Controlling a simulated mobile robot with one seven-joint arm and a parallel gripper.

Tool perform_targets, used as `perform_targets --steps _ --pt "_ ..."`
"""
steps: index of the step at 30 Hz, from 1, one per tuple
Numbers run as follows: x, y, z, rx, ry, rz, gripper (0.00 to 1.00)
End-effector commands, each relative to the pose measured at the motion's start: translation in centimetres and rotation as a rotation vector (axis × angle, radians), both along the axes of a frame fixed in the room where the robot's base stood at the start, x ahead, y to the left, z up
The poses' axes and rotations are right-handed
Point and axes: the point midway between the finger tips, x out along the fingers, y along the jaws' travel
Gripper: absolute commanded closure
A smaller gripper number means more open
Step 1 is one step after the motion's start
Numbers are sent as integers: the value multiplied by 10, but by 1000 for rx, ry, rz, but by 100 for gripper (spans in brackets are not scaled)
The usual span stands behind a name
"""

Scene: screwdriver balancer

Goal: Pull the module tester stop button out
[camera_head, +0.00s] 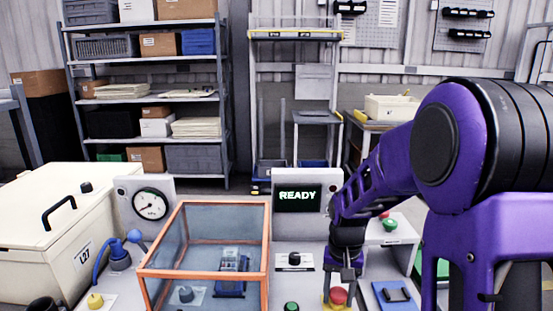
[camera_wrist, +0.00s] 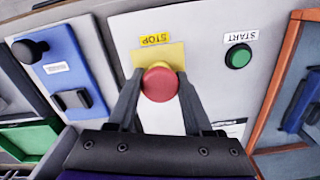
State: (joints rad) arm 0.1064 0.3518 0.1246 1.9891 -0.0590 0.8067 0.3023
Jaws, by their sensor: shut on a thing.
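The stop button (camera_wrist: 159,83) is a red mushroom head on a yellow base plate, under a yellow label reading STOP (camera_wrist: 155,39). In the head view the red stop button (camera_head: 338,295) is at the bottom, right of centre, partly covered by my gripper. My gripper (camera_wrist: 157,88) has one finger on each side of the red head in the wrist view, closed against it. In the head view my gripper (camera_head: 345,277) points down at the button from above. Whether the button is pressed in or raised cannot be told.
A green START button (camera_wrist: 238,56) is beside the stop button. A blue plate with a black handle (camera_head: 394,293) lies to the right. An orange-framed clear box (camera_head: 205,206) stands to the left. A screen reading READY (camera_head: 298,197) stands behind.

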Motion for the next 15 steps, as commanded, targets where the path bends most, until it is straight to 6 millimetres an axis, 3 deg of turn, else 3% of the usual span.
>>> perform_targets --steps 5,6,10,15 --pt "1 0 4 0 -5 -1 100" --pt "2 0 4 -1 -6 -1 42" --pt "1 0 4 0 -5 0 19" --pt "1 0 5 0 -4 0 18"
